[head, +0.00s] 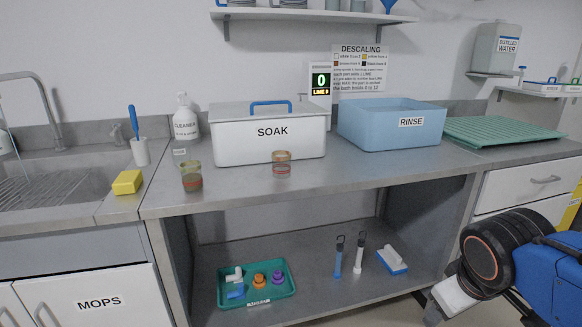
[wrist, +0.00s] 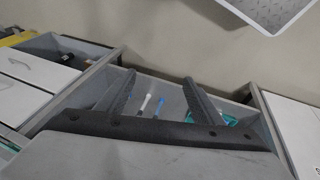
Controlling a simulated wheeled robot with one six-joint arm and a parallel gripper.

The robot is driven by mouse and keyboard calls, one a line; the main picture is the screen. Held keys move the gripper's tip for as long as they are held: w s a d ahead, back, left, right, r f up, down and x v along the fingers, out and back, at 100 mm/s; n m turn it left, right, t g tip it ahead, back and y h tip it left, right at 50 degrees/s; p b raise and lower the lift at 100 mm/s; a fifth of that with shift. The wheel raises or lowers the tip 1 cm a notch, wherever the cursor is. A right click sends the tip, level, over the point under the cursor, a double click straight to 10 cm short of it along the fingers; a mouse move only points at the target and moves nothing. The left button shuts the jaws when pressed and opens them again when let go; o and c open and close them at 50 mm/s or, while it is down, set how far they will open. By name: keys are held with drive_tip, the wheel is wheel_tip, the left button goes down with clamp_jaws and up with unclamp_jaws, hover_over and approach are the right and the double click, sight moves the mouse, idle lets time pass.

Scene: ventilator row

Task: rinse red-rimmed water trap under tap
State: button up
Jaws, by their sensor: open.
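Two small clear cups stand upright on the steel counter. The left cup (head: 191,177) has an olive-yellow rim and reddish-brown contents low down. The right cup (head: 281,165), in front of the SOAK bin, has a tan-brown rim and a reddish band low down. I cannot tell which is the red-rimmed trap. The curved tap (head: 38,78) stands over the sink (head: 70,158) at the far left. My gripper (wrist: 159,77) is open and empty in the wrist view, well away from both cups; in the head view only part of my arm shows, at the lower right.
A white SOAK bin (head: 270,140) and blue RINSE tub (head: 391,124) stand at the counter's back. A yellow sponge (head: 127,182) and brush holder (head: 140,152) lie between sink and cups. A teal tray (head: 257,294) sits on the lower shelf. The counter's front right is clear.

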drive_tip(key=w+r+n+t+h, duration=0.1)
drive_tip(key=w+r+n+h, duration=0.3)
drive_tip(key=w+n, duration=0.6)
drive_tip(key=n+t+y, duration=0.4)
drive_tip(key=n+t, duration=0.9)
drive_tip(key=n, duration=0.8)
approach(281, 163)
drive_tip(key=shift+h, duration=0.3)
drive_tip(key=w, duration=0.6)
drive_tip(key=w+d, duration=0.1)
drive_tip(key=w, duration=0.3)
drive_tip(key=shift+w+d, duration=0.15)
drive_tip(key=shift+w, duration=3.05)
drive_tip(key=c, duration=1.2)
drive_tip(key=shift+r, duration=0.1)
